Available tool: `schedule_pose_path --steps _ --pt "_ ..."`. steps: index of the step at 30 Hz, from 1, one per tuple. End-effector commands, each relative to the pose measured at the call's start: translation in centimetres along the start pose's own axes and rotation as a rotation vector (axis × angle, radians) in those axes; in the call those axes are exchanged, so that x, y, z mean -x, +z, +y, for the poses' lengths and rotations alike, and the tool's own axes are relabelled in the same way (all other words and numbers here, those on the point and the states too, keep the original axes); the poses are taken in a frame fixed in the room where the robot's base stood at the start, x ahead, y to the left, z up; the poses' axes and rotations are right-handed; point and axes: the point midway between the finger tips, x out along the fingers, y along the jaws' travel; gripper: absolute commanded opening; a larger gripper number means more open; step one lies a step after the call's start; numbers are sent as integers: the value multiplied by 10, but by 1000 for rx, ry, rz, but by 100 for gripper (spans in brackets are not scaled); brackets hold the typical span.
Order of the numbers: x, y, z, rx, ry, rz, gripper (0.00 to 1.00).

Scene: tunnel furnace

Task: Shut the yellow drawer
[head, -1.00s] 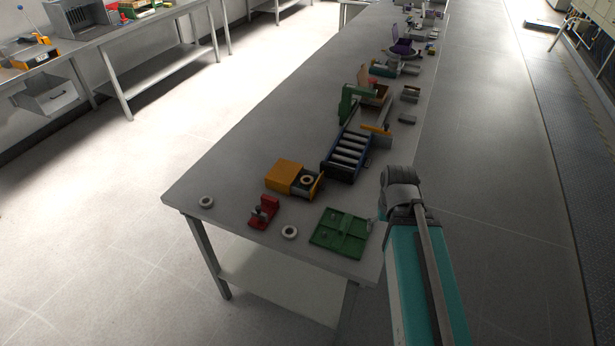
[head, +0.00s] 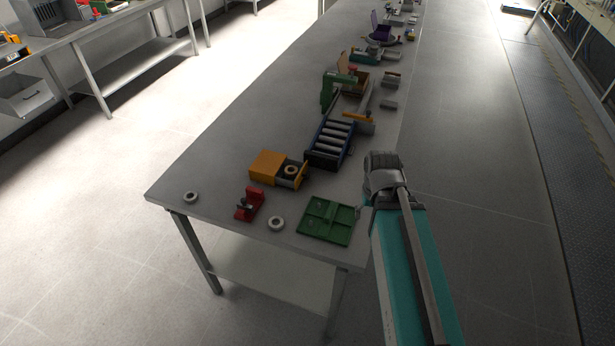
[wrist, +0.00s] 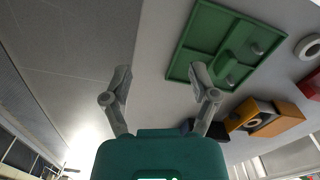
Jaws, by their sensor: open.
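The yellow drawer unit (head: 266,165) stands near the front end of the long grey table. Its drawer (head: 299,181) is pulled out to the right, with a pale ring (head: 291,170) in it. In the wrist view the yellow box (wrist: 287,120) is at the right, its open drawer (wrist: 238,122) pointing left. My gripper (wrist: 161,82) has its two fingers spread, with nothing between them. It is beside the table's right edge near the green tray, apart from the drawer. In the head view my arm mostly hides it.
A blue roller rack (head: 330,145) stands just behind the drawer. The floor right of the table is clear.

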Motion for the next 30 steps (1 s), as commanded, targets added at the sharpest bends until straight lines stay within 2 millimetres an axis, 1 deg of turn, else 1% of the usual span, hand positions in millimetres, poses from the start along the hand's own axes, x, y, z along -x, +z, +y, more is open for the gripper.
schedule_pose_path --steps 1,5,9,10,20,30 --pt "-2 -4 -1 -21 -9 1 54" --pt "-6 -15 -5 -115 -49 4 29" --pt "-11 -34 -12 -281 -120 0 3" --pt "-12 -39 -13 -322 -138 -3 0" --pt "-20 -94 -29 -819 -350 -85 0" --pt "-19 -152 -39 -1318 -551 -273 0"
